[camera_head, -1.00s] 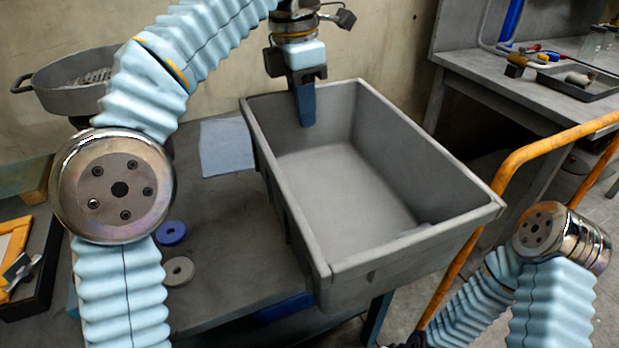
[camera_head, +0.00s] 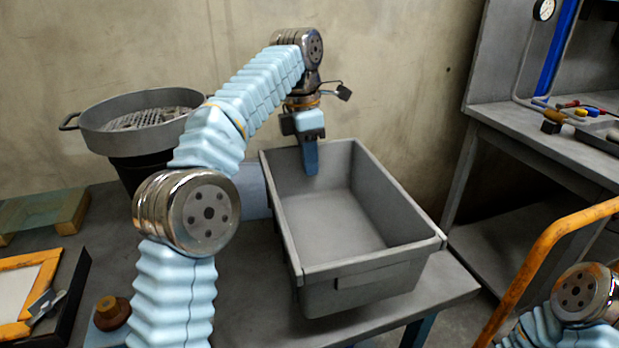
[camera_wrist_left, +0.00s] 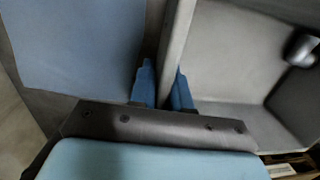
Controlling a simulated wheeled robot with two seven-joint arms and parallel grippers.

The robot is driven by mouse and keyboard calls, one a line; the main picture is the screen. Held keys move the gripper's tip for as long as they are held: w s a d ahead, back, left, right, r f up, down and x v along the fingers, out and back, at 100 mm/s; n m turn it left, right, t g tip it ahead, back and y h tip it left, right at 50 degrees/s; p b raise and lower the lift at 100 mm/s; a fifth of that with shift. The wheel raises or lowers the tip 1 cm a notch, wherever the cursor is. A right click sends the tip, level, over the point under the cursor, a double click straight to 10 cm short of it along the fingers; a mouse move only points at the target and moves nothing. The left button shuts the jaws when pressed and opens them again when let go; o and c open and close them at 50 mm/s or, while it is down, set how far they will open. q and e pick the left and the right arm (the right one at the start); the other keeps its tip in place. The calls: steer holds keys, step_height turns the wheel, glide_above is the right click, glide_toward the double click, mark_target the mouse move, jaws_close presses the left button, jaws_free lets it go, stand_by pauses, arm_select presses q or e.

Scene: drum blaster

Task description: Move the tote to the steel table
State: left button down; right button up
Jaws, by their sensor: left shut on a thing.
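The grey tote (camera_head: 366,268) is an empty open bin in the head view, over the right end of a grey table (camera_head: 250,318). I cannot tell whether its base touches the table. My left gripper (camera_head: 309,168) is at the tote's far left wall, with one blue finger showing inside. In the left wrist view, my left gripper (camera_wrist_left: 166,88) has its blue fingers on both sides of the wall of the tote (camera_wrist_left: 225,60), shut on it. My right arm shows at the lower right, but its gripper is out of view. A grey workbench (camera_head: 560,150), possibly the steel table, stands at the right.
An orange rail (camera_head: 545,255) rises at the right between the tables. A round sieve pan (camera_head: 135,120) stands back left. A blue cloth (camera_head: 254,190) lies left of the tote. A black tray with an orange frame (camera_head: 35,290) is front left. Tools and a gauge (camera_head: 543,10) are on the workbench.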

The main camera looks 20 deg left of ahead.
mark_target(309, 180)
arm_select(q)
steer(key=shift+w+a+f, duration=0.15)
steer(key=shift+w+f, duration=0.4)
steer(key=shift+f, duration=0.65)
steer(key=shift+w+a+f, duration=0.15)
steer(key=shift+w+f, duration=0.35)
steer(key=shift+f, duration=0.7)
steer(key=shift+w+a+f, duration=0.15)
steer(key=shift+w+f, duration=0.4)
steer(key=shift+f, duration=0.65)
steer(key=c, duration=1.1)
jaws_free()
